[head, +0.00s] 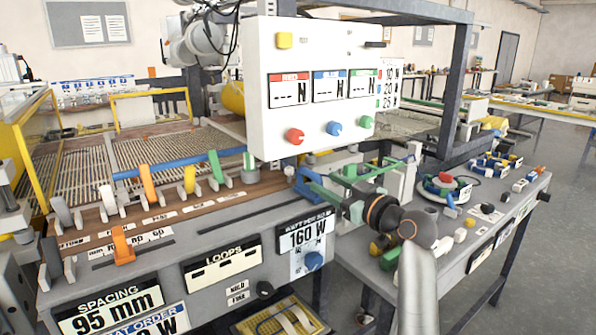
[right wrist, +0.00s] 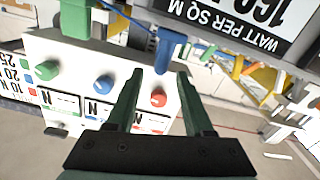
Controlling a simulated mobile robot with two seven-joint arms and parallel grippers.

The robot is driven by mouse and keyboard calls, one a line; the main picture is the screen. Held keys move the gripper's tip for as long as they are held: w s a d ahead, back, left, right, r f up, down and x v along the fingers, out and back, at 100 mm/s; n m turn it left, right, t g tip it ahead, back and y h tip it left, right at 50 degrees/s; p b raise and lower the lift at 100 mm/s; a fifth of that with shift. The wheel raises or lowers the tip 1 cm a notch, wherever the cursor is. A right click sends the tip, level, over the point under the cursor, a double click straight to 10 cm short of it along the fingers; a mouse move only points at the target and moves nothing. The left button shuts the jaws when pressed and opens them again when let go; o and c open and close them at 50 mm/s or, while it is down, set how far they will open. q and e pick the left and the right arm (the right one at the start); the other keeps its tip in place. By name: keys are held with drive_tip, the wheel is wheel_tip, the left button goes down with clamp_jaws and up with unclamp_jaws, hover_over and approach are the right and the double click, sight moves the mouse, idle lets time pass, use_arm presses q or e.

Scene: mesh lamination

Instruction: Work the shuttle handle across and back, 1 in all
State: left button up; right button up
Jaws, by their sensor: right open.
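A blue upright piece, which I take to be the shuttle handle (head: 304,187), stands at the right end of the slotted grey deck, just above the 160 W panel. In the right wrist view the blue handle (right wrist: 167,48) shows just beyond and between the fingertips. My right gripper (head: 312,184) has green fingers pointing left at the handle. In the right wrist view the gripper (right wrist: 156,75) is open, with no visible grip on anything. Whether a finger touches the handle I cannot tell. My left gripper is not in view.
A white control box (head: 313,125) with red, blue and green knobs hangs above the deck. Orange, yellow and green levers (head: 150,187) line the wooden strip to the left. A side table (head: 505,204) at the right holds several small parts.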

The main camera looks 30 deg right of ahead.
sight(304, 171)
drive_tip(key=w, duration=0.9)
drive_tip(key=shift+w+a+p, duration=0.2)
drive_tip(key=shift+a+p, duration=0.15)
drive_tip(key=shift+c, duration=0.4)
clamp_jaws()
idle(0.5)
